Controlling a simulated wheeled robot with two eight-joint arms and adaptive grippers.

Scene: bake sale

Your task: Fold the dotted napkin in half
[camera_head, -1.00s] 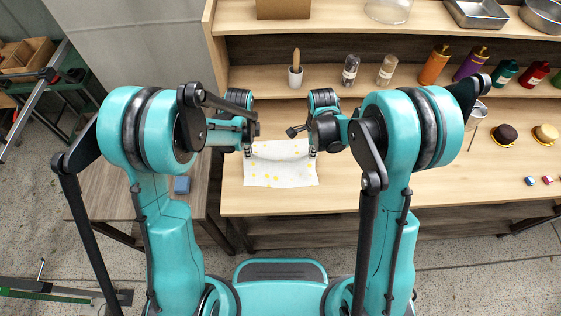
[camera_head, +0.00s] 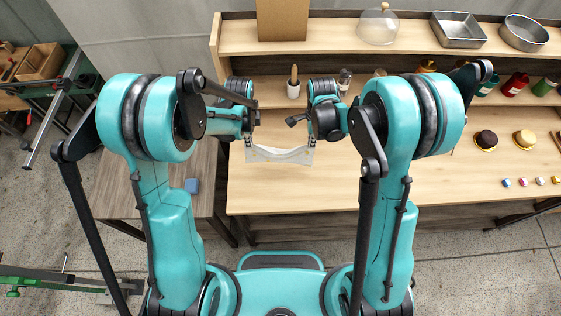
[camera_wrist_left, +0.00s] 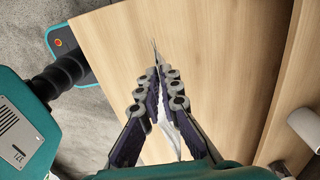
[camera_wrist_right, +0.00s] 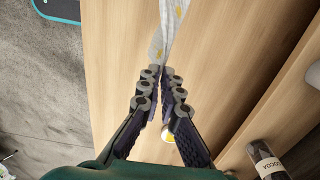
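The dotted napkin (camera_head: 280,155), white with yellow dots, hangs between my two grippers above the table's front part, its upper edge sagging in a curve. My left gripper (camera_head: 248,144) is shut on its left upper corner. In the left wrist view the napkin shows edge-on as a thin strip (camera_wrist_left: 181,132) at the closed fingers (camera_wrist_left: 160,76). My right gripper (camera_head: 312,144) is shut on its right upper corner. In the right wrist view a dotted strip of the napkin (camera_wrist_right: 172,25) runs up from the closed fingers (camera_wrist_right: 159,76). Whether the lower edge touches the table is unclear.
The wooden table (camera_head: 290,192) is bare in front of and around the napkin. A cup with a wooden-handled tool (camera_head: 293,88) and a shaker (camera_head: 344,80) stand behind. Cakes (camera_head: 485,140) and small coloured blocks (camera_head: 523,182) lie at the right. A blue block (camera_head: 192,185) sits on the left side table.

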